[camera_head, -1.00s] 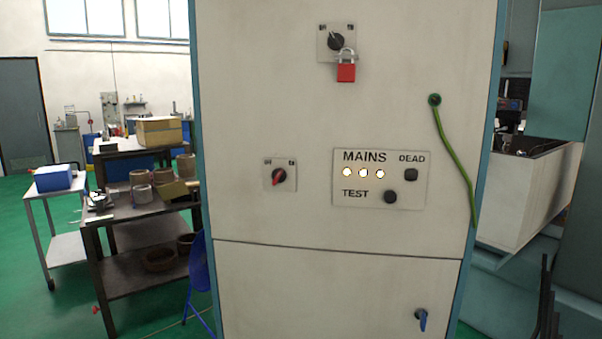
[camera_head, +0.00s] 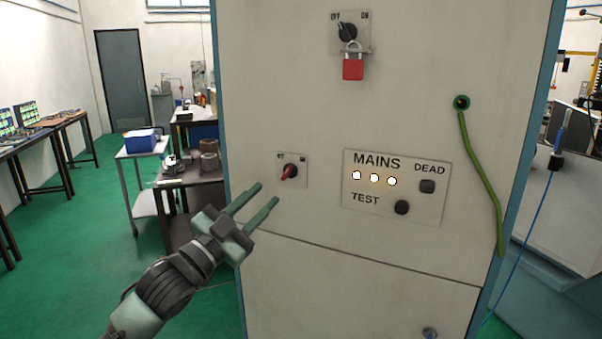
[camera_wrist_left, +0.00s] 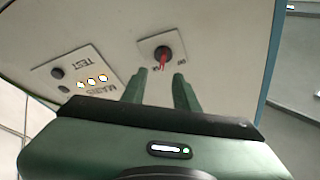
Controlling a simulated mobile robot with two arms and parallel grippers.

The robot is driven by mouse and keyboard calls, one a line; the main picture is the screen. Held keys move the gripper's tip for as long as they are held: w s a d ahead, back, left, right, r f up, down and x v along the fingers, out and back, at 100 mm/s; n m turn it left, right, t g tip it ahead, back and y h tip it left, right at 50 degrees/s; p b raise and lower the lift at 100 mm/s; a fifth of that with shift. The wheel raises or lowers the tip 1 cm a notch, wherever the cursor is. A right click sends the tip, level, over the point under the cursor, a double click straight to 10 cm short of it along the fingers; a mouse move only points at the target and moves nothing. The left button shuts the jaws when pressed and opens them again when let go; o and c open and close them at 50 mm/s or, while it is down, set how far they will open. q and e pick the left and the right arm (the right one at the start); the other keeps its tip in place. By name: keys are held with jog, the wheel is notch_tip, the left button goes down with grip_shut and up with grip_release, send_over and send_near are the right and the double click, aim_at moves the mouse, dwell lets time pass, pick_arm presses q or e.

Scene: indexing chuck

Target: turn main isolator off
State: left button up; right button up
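A small switch plate (camera_head: 302,180) with a red-handled rotary switch (camera_head: 289,171) is on the pale cabinet front. Its handle slants from lower left to upper right, towards the ON side. It also shows in the left wrist view (camera_wrist_left: 163,54), just beyond the fingertips. My left gripper (camera_head: 268,194) is open and empty, its two fingers pointing at the switch from the lower left, apart from the handle. A second black rotary switch (camera_head: 347,32), marked OFF and ON, is higher up with a red padlock (camera_head: 353,68). My right gripper is not in view.
A MAINS panel (camera_head: 412,203) with three lit lamps, a DEAD button (camera_head: 427,186) and a TEST button (camera_head: 401,207) is right of the switch. A green cable (camera_head: 481,170) runs down the cabinet's right side. A trolley (camera_head: 147,150) and benches stand left, with open green floor.

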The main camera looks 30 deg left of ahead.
aim_at(285, 174)
pick_arm(q)
jog(key=p+x, duration=0.2)
jog(key=x, duration=0.4)
jog(key=shift+w+a+r+p, duration=0.2)
jog(key=shift+r+p, duration=0.1)
jog(key=shift+p, duration=0.1)
jog(key=shift+w+d, duration=0.1)
jog(key=shift+w, duration=0.4)
grip_shut()
